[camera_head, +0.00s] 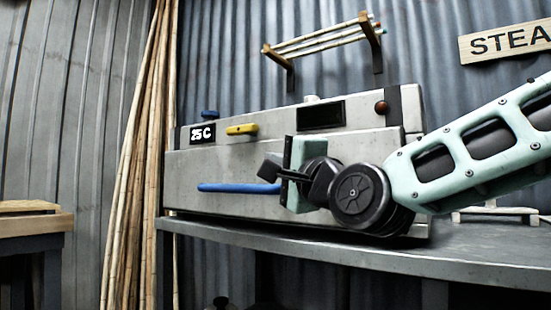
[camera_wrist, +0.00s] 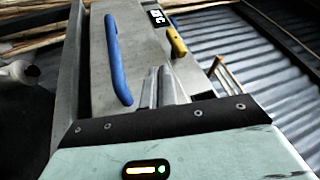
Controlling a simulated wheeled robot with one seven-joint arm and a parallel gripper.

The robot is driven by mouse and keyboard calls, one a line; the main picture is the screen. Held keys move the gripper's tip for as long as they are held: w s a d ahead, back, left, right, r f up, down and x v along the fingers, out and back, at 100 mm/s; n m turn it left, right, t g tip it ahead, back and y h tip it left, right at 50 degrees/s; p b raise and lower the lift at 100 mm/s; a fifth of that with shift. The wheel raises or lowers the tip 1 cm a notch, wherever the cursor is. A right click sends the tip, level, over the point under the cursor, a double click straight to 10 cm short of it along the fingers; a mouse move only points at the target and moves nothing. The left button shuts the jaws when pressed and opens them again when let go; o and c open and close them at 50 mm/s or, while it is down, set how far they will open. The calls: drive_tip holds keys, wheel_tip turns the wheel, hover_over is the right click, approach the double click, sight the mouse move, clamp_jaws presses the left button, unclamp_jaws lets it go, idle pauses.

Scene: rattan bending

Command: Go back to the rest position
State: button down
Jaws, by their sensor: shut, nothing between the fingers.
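My gripper (camera_head: 283,174) is in front of the grey steam box (camera_head: 350,155), near the right end of its blue handle (camera_head: 235,188). Its fingers are shut with nothing between them. In the wrist view, the fingertips (camera_wrist: 163,72) point at the box front, with the blue handle (camera_wrist: 117,60) to their left and the yellow handle (camera_wrist: 177,42) beyond them. I cannot tell whether the fingers touch the box. The box display (camera_head: 202,133) reads 25 C. The yellow handle (camera_head: 241,129) sits on the upper front, and a dark red knob (camera_head: 382,107) is at the right.
The box stands on a grey workbench (camera_head: 330,249). Tall rattan poles (camera_head: 135,180) lean at the left beside it. A wall rack (camera_head: 322,40) holds several poles above. A wooden table (camera_head: 35,222) is at the far left. A wooden sign (camera_head: 505,41) hangs at the upper right.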

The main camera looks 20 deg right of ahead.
idle(0.3)
drive_tip(key=s+a+f+n+g, duration=0.2)
drive_tip(key=a+f+n+g, duration=0.15)
drive_tip(key=f, duration=0.45)
drive_tip(key=s+a+f+n+g+y+p, duration=0.1)
drive_tip(key=s+a+f+n+g, duration=0.2)
drive_tip(key=f, duration=0.4)
drive_tip(key=s+a+f+n+g, duration=0.25)
drive_tip(key=f+n+g, duration=0.25)
drive_tip(key=f, duration=0.3)
drive_tip(key=s+d+f+n+g+h+p, duration=0.1)
drive_tip(key=s+d+f+n+g+h, duration=0.1)
drive_tip(key=s+f+n+g, duration=0.4)
drive_tip(key=s+d+f+n+g+h, duration=0.2)
drive_tip(key=s+f+n+g+h, duration=0.15)
drive_tip(key=s+f, duration=0.55)
wheel_tip(320, 180, up, 38)
drive_tip(key=s+p, duration=0.2)
drive_tip(key=p, duration=3.6)
drive_tip(key=shift+s+d+r+n, duration=0.25)
drive_tip(key=shift+d+n, duration=0.05)
drive_tip(key=shift+n, duration=0.1)
